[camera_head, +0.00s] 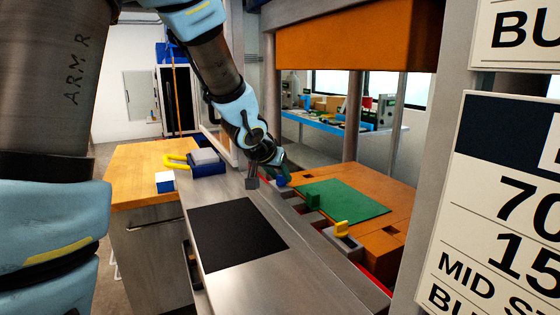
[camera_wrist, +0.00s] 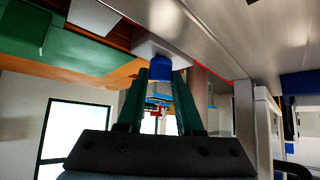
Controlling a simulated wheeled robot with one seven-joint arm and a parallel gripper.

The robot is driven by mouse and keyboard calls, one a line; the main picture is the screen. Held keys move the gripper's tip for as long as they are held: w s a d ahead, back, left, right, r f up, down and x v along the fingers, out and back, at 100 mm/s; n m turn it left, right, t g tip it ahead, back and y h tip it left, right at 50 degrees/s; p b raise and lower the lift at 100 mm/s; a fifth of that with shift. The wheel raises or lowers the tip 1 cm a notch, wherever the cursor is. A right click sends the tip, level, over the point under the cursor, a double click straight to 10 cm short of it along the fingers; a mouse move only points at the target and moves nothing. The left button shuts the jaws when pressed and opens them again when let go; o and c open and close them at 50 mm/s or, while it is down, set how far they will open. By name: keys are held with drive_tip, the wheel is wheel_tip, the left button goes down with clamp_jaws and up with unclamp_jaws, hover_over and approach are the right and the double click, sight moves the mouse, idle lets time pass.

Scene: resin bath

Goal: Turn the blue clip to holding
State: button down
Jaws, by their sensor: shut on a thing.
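The blue clip (camera_head: 281,182) is on the near edge of the orange platen, at the far end of the clip row. It also shows in the wrist view (camera_wrist: 160,68), below a pale block it is attached to. My gripper (camera_wrist: 161,80) has its two green fingers on either side of the blue clip, shut on it at the tips. In the head view my gripper (camera_head: 281,172) reaches down to the clip from the upper left. The exact turn angle of the clip is hard to tell, as the fingers partly hide it.
A green clip block (camera_head: 313,201) and a yellow clip (camera_head: 342,228) stand nearer along the same edge. A green sheet (camera_head: 342,199) lies on the orange platen (camera_head: 395,190). A black mat (camera_head: 237,236) lies on the steel bench. Posts and a sign (camera_head: 500,210) stand at right.

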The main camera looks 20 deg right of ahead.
drive_tip(key=p, duration=0.1)
drive_tip(key=r+m+p, duration=0.1)
drive_tip(key=p, duration=0.1)
drive_tip(key=shift+a+g+h+p, duration=0.2)
drive_tip(key=shift+g+h+p, duration=0.1)
drive_tip(key=m+g+h+p, duration=0.1)
drive_tip(key=m+p, duration=0.1)
drive_tip(key=p, duration=0.2)
drive_tip(key=shift+w+f, duration=0.15)
drive_tip(key=m+g+p, duration=0.1)
drive_tip(key=m+p, duration=0.1)
drive_tip(key=shift+w+f+g+h+p, duration=0.1)
drive_tip(key=shift+f+g+h+p, duration=0.1)
drive_tip(key=shift+g+h+p, duration=0.15)
drive_tip(key=shift+w+f+m+g, duration=0.1)
drive_tip(key=shift+f+m+g, duration=0.05)
drive_tip(key=shift+m+g, duration=1.1)
drive_tip(key=shift+m, duration=0.25)
drive_tip(key=c, duration=0.6)
unclamp_jaws()
drive_tip(key=shift+o, duration=0.2)
